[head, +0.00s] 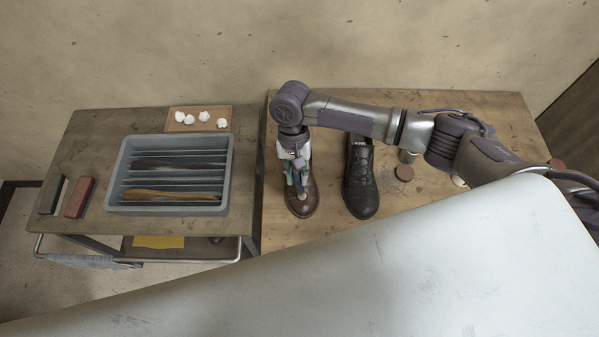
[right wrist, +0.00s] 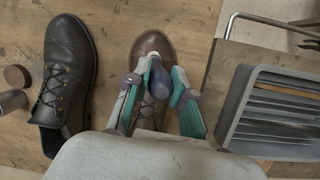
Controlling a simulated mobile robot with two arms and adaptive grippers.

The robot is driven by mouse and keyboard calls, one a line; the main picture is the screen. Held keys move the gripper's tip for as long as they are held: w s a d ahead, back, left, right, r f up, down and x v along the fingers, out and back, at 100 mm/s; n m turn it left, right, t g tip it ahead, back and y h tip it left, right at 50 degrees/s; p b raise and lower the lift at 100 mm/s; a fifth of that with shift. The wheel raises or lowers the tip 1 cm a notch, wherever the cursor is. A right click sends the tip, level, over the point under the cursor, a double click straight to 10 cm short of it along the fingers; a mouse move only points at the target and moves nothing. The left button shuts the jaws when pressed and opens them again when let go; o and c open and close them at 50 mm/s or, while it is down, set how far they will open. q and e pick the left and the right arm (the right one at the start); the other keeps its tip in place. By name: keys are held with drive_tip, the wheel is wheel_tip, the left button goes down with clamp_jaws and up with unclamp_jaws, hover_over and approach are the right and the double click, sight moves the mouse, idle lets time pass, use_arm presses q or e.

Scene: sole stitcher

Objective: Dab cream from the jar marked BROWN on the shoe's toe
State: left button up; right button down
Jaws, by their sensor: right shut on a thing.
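The brown shoe (head: 301,203) stands on the wooden bench, toe toward the front; its toe also shows in the right wrist view (right wrist: 154,42). My right gripper (head: 299,187) is above this shoe. In the right wrist view its two fingers (right wrist: 160,88) are shut on a small dark blue-grey applicator (right wrist: 158,80) over the laces and toe area. I cannot tell whether the applicator touches the leather. Round jars or lids (head: 404,172) stand right of the shoes; no BROWN marking is readable. My left gripper is out of view.
A black shoe (head: 361,185) stands close to the right of the brown one. On the left cart, a grey slatted tray (head: 112,190) holds long tools. Brushes or blocks (head: 79,197) lie left of it, and a small board (head: 173,127) with white balls lies behind.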

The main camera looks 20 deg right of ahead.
drive_tip(key=shift+s+a, duration=0.3)
drive_tip(key=shift+s, duration=0.05)
drive_tip(key=shift+s+f, duration=0.15)
drive_tip(key=shift+s, duration=0.1)
drive_tip(key=shift+s+d, duration=0.15)
drive_tip(key=shift+s+d+f, duration=0.1)
drive_tip(key=shift+s+d, duration=0.05)
idle(0.3)
wheel_tip(320, 180, up, 6)
drive_tip(key=shift+s, duration=0.15)
idle(0.4)
idle(0.4)
